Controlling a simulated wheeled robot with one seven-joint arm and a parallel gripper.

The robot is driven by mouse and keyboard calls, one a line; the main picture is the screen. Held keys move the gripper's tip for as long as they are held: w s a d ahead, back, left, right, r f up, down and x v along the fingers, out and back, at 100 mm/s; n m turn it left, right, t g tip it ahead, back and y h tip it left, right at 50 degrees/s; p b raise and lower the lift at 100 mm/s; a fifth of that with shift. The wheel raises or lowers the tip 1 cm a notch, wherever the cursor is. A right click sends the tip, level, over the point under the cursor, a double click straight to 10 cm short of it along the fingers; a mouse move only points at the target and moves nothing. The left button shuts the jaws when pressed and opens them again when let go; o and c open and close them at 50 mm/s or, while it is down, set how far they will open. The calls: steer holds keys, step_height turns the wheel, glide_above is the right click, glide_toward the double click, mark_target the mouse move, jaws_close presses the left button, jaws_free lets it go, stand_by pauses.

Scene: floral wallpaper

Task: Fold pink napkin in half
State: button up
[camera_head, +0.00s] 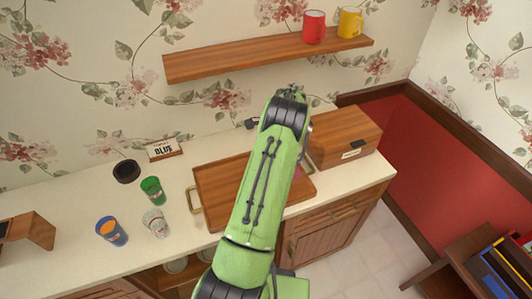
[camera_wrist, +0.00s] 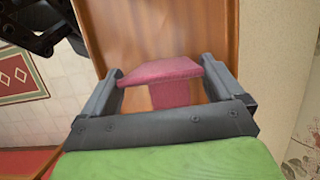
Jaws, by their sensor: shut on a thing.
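The pink napkin (camera_wrist: 160,71) shows in the wrist view between the two fingers of my gripper (camera_wrist: 163,66), over brown wood. My gripper is shut on the napkin. One flat part of it spans between the fingers, and a narrower pink part (camera_wrist: 170,95) shows below that. In the head view only a small pink patch (camera_head: 298,173) shows at the right side of my green arm, which hides the gripper and most of the napkin. The wooden tray (camera_head: 214,185) with metal handles lies on the counter beneath my arm.
A wooden box (camera_head: 345,135) stands right of the tray. A green cup (camera_head: 152,190), a clear glass (camera_head: 156,224), a blue cup (camera_head: 111,232) and a dark bowl (camera_head: 126,171) stand to the left. A shelf (camera_head: 260,58) with red and yellow mugs is above.

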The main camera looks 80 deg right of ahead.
steer(key=o, duration=0.3)
steer(key=shift+s+a+f, duration=0.1)
steer(key=shift+a+f, duration=0.05)
steer(key=shift+o, duration=0.2)
steer(key=p+v, duration=0.1)
steer(key=v, duration=1.4)
steer(key=shift+d+r, duration=0.3)
steer(key=shift+r, duration=0.05)
